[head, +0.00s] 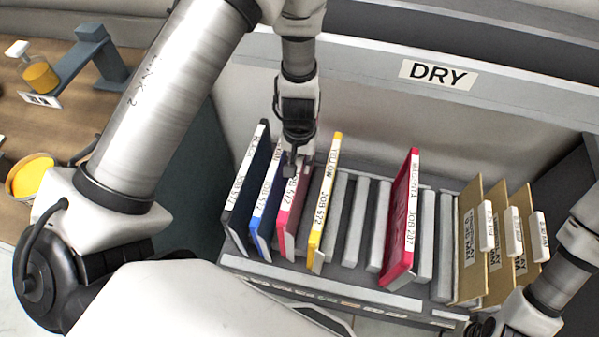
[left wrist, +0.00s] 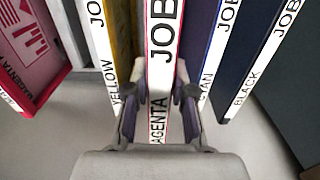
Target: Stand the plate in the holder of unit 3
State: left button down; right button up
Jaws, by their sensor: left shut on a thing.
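The plate stands upright in the drying rack (head: 345,282), between the cyan plate (head: 265,212) and the yellow plate (head: 325,205). In the left wrist view the two fingers (left wrist: 160,105) close on either side of the magenta plate's white label strip (left wrist: 161,60). No holder that I can identify as unit 3's is visible.
A black plate (head: 243,190) stands leftmost. Another magenta plate, JOB 207 (head: 403,225), stands further right, past empty slots. Brown folders (head: 472,240) fill the right end. A DRY sign (head: 438,74) is behind. A bottle (head: 40,75), blue-grey stand (head: 95,52) and yellow ink pot (head: 33,174) are left.

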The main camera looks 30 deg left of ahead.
pick_arm(q)
notch_tip(320, 180, up, 4)
jog(key=shift+f+p, duration=0.1)
jog(key=shift+p, duration=1.15)
jog(key=shift+f, duration=0.1)
